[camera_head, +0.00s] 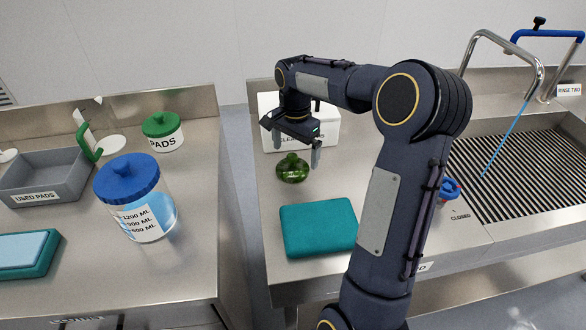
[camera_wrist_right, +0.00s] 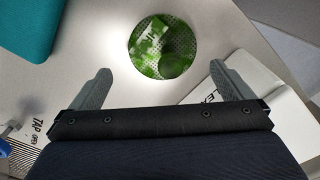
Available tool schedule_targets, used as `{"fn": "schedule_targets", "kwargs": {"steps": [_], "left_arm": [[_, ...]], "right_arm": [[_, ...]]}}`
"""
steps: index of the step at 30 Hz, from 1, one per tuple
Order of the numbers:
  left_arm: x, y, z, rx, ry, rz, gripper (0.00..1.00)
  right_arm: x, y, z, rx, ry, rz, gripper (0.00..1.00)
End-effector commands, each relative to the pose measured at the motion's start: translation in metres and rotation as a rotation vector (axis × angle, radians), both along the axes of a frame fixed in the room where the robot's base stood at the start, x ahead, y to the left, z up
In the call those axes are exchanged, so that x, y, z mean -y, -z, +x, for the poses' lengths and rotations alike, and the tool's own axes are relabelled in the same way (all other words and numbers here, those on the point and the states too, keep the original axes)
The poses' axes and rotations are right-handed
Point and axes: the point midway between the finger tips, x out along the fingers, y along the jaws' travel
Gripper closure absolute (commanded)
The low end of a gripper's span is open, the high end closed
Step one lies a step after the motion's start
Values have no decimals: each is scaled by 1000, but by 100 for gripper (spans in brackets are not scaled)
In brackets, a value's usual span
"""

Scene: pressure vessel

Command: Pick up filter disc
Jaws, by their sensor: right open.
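A round, shiny green piece (camera_head: 292,172) with a raised knob, which looks like the filter disc, lies on the right-hand steel counter. In the right wrist view the disc (camera_wrist_right: 143,46) shows a perforated face with green patches, ahead of the fingertips and roughly centred between them. My right gripper (camera_head: 296,149) hangs above and just behind it in the head view, open and empty. In the wrist view its two fingers (camera_wrist_right: 160,68) are wide apart and do not touch the disc. My left gripper is not in view.
A white labelled box (camera_head: 333,130) stands close behind the gripper. A teal pad or case (camera_head: 318,229) lies in front of the disc. A slatted sink (camera_head: 520,150) is at right. A gap splits this counter from the left one, which holds a blue-lidded jar (camera_head: 128,180) and grey tray (camera_head: 70,183).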

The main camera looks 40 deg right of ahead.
Motion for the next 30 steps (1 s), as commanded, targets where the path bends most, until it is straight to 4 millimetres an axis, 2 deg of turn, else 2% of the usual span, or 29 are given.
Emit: {"fn": "schedule_targets", "kwargs": {"steps": [6,9,17,20,28,30], "left_arm": [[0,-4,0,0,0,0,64],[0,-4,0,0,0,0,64],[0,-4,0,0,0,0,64],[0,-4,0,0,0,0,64],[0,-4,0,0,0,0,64],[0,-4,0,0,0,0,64]], "right_arm": [[-5,33,1,-2,-2,2,0],[-5,42,1,-1,-2,2,0],[-5,46,2,1,-3,1,0],[-5,45,2,1,-3,1,10],[-5,45,2,2,-3,1,46],[-5,45,2,2,-3,0,47]]}}
